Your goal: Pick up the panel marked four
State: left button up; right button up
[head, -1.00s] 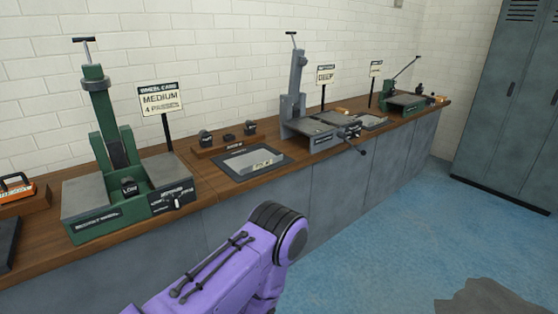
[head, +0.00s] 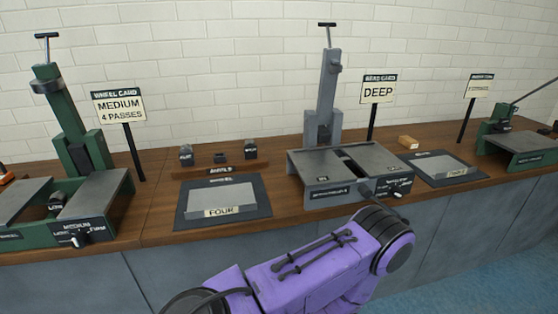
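The panel marked FOUR (head: 221,196) is a flat grey sheet with a cream label along its front edge. It lies on a dark mat (head: 260,206) on the wooden bench, between the green machine on the left and the grey machine on the right. A purple arm link of mine crosses the bottom of the head view, in front of the bench and below the panel. Neither of my grippers is in view. Nothing is touching the panel.
The green machine (head: 82,160) has a MEDIUM 4 PASSES card (head: 119,107). Behind the panel is a rack of small dark blocks (head: 218,169). The grey machine (head: 345,170) has a DEEP card (head: 378,92). Another panel (head: 441,166) lies farther right, near a second green machine (head: 517,147).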

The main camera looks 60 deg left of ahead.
aim_at(206, 202)
jog(key=i, duration=0.95)
jog(key=u, duration=2.75)
